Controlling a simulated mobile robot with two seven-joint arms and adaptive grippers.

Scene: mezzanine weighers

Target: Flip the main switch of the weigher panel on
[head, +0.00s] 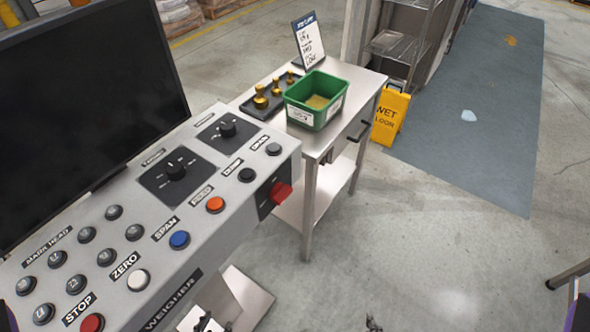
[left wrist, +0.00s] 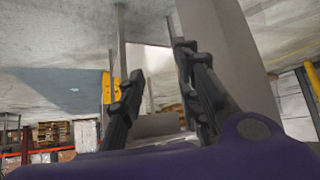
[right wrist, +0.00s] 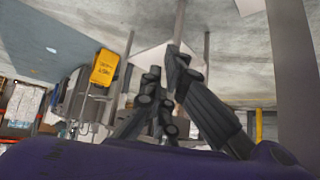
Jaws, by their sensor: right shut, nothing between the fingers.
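The weigher panel (head: 215,185) is a light grey sloped console at the left of the head view. A red switch handle (head: 281,191) on a black plate sticks out of its right end; it looks like the main switch, and its on or off marking is not readable. My left gripper (head: 208,322) shows at the bottom edge, below the panel front; in the left wrist view (left wrist: 160,62) its fingers are apart and empty. My right gripper (head: 373,324) is at the bottom edge, right of and below the red switch, apart from it. It is shut and empty in the right wrist view (right wrist: 165,65).
A dark monitor (head: 85,95) stands behind the panel. A steel table (head: 345,78) beyond it holds a green bin (head: 316,98), brass weights (head: 276,87) and a sign (head: 308,40). A yellow wet-floor sign (head: 390,113) stands behind.

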